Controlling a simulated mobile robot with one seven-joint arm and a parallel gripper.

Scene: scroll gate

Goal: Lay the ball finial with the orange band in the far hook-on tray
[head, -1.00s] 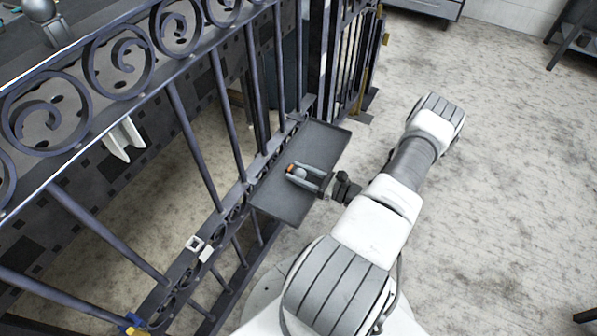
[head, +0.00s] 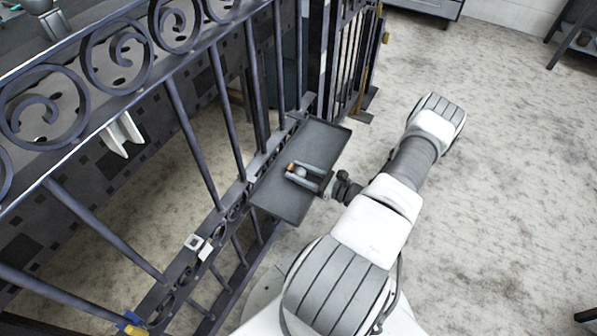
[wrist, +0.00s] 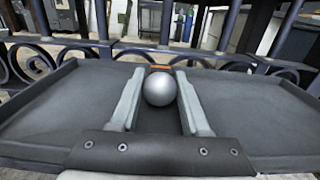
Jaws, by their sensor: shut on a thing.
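The ball finial, a silver ball (wrist: 160,89) with an orange band (wrist: 160,68) at its far side, is between the fingers of my gripper (wrist: 160,100) in the wrist view. In the head view the finial (head: 299,171) shows small between the fingertips of my gripper (head: 304,176). My gripper is shut on it. The grey hook-on tray (head: 283,204) hangs on the gate side, under my gripper. The tray also shows in the wrist view (wrist: 250,105), spreading to both sides of the fingers. I cannot tell whether the finial touches the tray floor.
The dark scroll gate (head: 215,85) runs along the left, with scrollwork also behind the tray in the wrist view. The floor at right (head: 510,170) is clear.

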